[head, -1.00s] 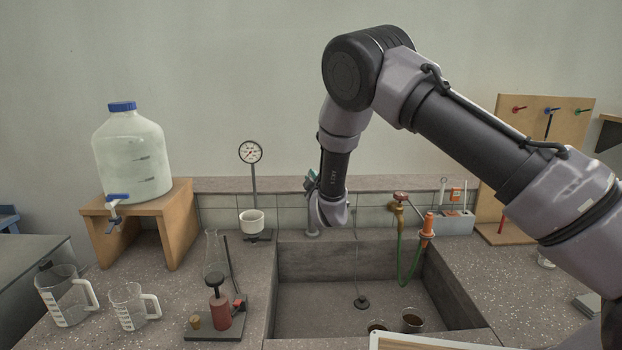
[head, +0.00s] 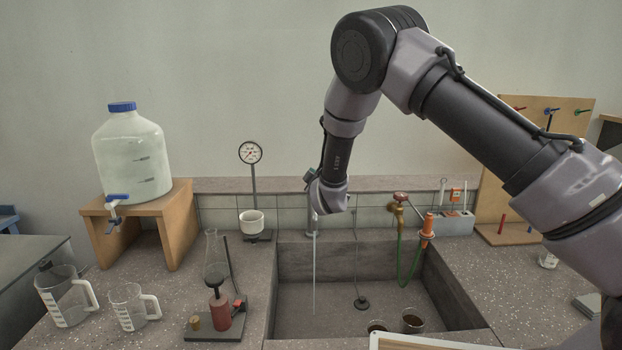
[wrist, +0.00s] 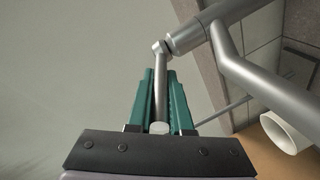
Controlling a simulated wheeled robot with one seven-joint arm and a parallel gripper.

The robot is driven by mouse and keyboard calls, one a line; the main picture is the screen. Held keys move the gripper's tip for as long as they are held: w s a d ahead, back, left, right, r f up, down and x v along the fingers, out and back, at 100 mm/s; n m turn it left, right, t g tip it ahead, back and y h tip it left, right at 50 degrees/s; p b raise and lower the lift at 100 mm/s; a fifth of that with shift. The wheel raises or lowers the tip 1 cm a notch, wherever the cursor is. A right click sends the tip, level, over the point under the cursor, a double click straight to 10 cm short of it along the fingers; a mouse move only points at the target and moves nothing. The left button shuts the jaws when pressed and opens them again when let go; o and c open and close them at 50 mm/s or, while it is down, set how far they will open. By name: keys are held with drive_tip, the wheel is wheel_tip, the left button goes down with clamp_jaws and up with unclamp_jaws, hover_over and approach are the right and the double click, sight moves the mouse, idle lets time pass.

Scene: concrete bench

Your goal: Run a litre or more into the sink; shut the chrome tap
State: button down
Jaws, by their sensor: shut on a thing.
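The chrome tap (wrist: 262,88) fills the upper right of the wrist view; its lever (wrist: 160,88) stands between my green fingers. My gripper (wrist: 160,76) is shut on this lever. In the head view my gripper (head: 310,178) is at the back edge of the sink (head: 340,262), and my wrist hides most of the tap. A thin water stream (head: 314,275) falls straight down into the left part of the sink. No water level can be made out on the sink floor.
A red-handled brass valve (head: 400,203) with a green hose (head: 402,262) stands at the sink's back right. A gauge stand (head: 254,180) and a large water bottle (head: 130,155) stand left.

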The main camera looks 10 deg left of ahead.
drive_tip(key=r+g, duration=0.1)
drive_tip(key=g+h, duration=0.1)
drive_tip(key=shift+w+a+r+g, duration=0.2)
drive_tip(key=shift+w+r+g, duration=0.15)
drive_tip(key=shift+w+g, duration=0.05)
drive_tip(key=shift+w+r+m+g+h, duration=0.2)
drive_tip(key=shift+w+g, duration=0.05)
drive_tip(key=shift+g, duration=0.35)
drive_tip(key=shift+w+r+m+g+h, duration=0.2)
drive_tip(key=shift+g, duration=0.4)
drive_tip(key=c, duration=0.8)
unclamp_jaws()
drive_tip(key=shift+a, duration=0.1)
drive_tip(key=shift+c, duration=0.2)
drive_tip(key=v, duration=1)
drive_tip(key=shift+s+r, duration=0.2)
drive_tip(key=shift+r, duration=0.1)
